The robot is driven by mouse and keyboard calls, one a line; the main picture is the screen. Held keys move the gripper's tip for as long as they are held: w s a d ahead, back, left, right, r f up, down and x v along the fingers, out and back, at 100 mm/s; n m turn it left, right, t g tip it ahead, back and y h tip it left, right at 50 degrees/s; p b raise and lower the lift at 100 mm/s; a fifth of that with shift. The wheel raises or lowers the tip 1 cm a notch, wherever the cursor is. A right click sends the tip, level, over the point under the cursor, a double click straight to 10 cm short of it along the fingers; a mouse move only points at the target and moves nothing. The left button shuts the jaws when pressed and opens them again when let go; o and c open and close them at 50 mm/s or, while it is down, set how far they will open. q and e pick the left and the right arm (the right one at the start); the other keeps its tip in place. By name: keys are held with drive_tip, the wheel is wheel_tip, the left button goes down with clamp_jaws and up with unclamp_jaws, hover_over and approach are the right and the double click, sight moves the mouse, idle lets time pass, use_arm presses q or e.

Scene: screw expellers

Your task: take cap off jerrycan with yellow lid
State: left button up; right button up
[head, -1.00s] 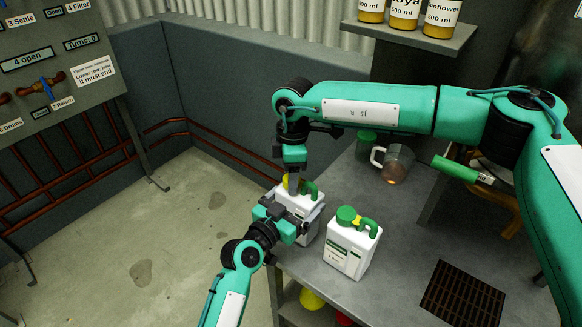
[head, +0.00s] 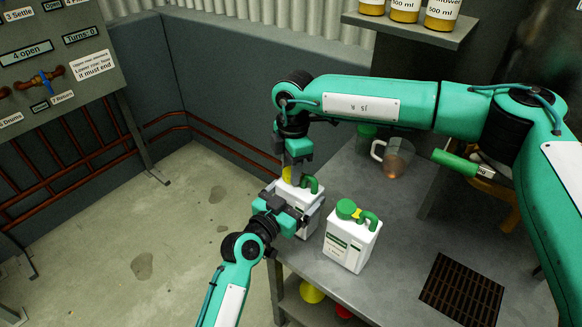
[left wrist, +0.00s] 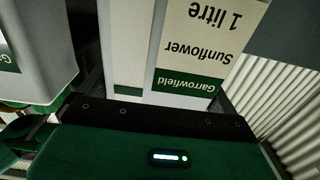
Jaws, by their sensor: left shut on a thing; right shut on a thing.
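The white jerrycan with the yellow lid (head: 311,206) stands at the near left corner of the grey bench, with a green handle on top. My left gripper (head: 299,217) is shut on its body from the left. In the left wrist view the can's label (left wrist: 190,88) reads Garrowfield Sunflower 1 litre, upside down. My right gripper (head: 293,172) points down from above and is shut on the yellow lid (head: 287,175), which it partly hides. Whether the lid is still seated cannot be told.
A second white jerrycan (head: 349,245) with a green lid stands close to the right. A glass jug (head: 397,157) and a green-lidded jar (head: 365,136) stand behind. A dark grate (head: 462,290) is set in the bench at right. Bottles stand on a shelf (head: 410,30) above.

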drive_tip(key=o, duration=1.1)
